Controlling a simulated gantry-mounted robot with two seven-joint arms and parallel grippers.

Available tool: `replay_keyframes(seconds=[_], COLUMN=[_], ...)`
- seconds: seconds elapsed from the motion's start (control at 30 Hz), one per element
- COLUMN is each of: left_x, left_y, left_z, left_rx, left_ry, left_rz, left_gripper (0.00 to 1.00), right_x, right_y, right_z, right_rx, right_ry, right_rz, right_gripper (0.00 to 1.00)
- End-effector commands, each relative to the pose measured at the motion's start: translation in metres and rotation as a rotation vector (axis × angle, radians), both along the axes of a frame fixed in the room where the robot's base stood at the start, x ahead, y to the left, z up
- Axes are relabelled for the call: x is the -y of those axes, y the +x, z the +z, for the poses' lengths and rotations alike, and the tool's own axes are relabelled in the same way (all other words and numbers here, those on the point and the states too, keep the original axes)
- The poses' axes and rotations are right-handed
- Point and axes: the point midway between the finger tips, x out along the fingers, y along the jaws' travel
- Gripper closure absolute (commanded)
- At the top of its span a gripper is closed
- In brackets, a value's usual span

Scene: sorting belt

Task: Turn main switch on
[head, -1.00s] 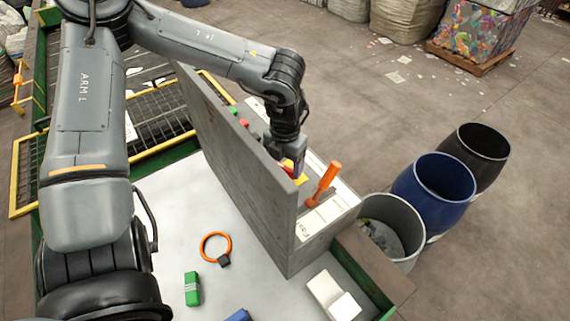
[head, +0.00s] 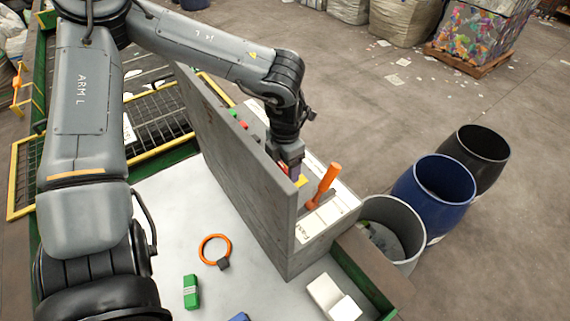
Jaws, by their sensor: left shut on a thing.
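The main switch (head: 301,181), a red knob on a yellow plate, sits on the control panel (head: 318,219) behind the grey upright board. My left gripper (head: 291,172) points down at it and is shut on its red knob. The fingertips and most of the knob are hidden by the gripper and the board's edge, so I cannot tell the knob's angle. My right gripper is not in view.
An orange-handled lever (head: 325,183) stands close to the right of the gripper. The grey board (head: 240,170) rises on the left. Green and red buttons (head: 238,118) lie farther back. An orange ring (head: 214,238), green block (head: 191,291) and white block (head: 330,295) lie on the belt.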

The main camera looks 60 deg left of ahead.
Motion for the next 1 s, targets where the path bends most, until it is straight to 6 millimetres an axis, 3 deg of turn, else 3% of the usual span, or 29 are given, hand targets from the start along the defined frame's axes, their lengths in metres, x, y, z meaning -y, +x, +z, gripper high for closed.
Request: replay_keyframes(seconds=[0.17,0.2,0.37,0.73,1.0], left_x=[0.001,0.001,0.000,0.000,0.000], left_y=[0.000,0.000,0.000,0.000,0.001], left_z=[0.001,0.001,0.001,0.005,0.042], left_rx=[0.000,0.000,0.000,0.001,0.005], left_ry=[-0.001,-0.001,0.000,0.001,0.002], left_rz=[-0.004,-0.004,-0.003,-0.001,-0.002], left_gripper=[0.60,0.27,0.04,0.04,0.04], right_x=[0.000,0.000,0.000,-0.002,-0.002], right_y=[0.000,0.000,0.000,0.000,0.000], right_z=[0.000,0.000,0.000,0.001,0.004], right_rx=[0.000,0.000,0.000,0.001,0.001], right_ry=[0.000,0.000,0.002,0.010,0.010], right_rz=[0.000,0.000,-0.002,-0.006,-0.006], right_gripper=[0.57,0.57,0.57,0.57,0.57])
